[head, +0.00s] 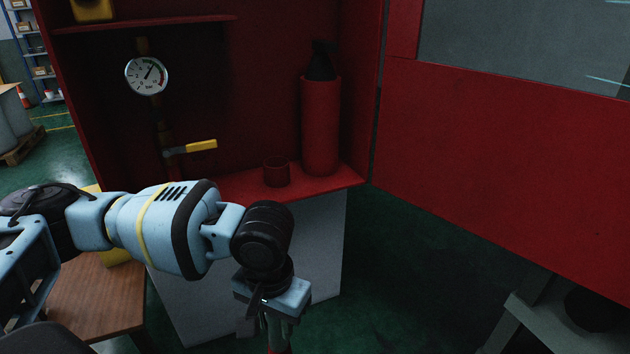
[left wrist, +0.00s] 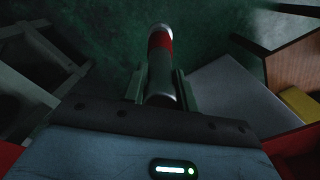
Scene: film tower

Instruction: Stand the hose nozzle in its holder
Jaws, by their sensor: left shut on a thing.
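My left gripper (head: 275,328) points down in front of the red cabinet, and it is shut on the hose nozzle. The nozzle (left wrist: 160,68) shows in the left wrist view between the two fingers, dark with a red band and a pale tip, pointing away from the palm. In the head view only a little of it shows at the bottom edge. The holder, a small red cup (head: 276,172), stands upright on the cabinet's red floor. It looks empty, though its inside is dark. The gripper is lower than the cup and nearer to me. My right gripper is not in view.
A red extinguisher (head: 321,125) stands right of the cup. A pressure gauge (head: 147,75) and a yellow-handled valve (head: 200,146) are at the cabinet's left. The red door (head: 490,170) hangs open at right. A wooden table (head: 95,295) is at lower left.

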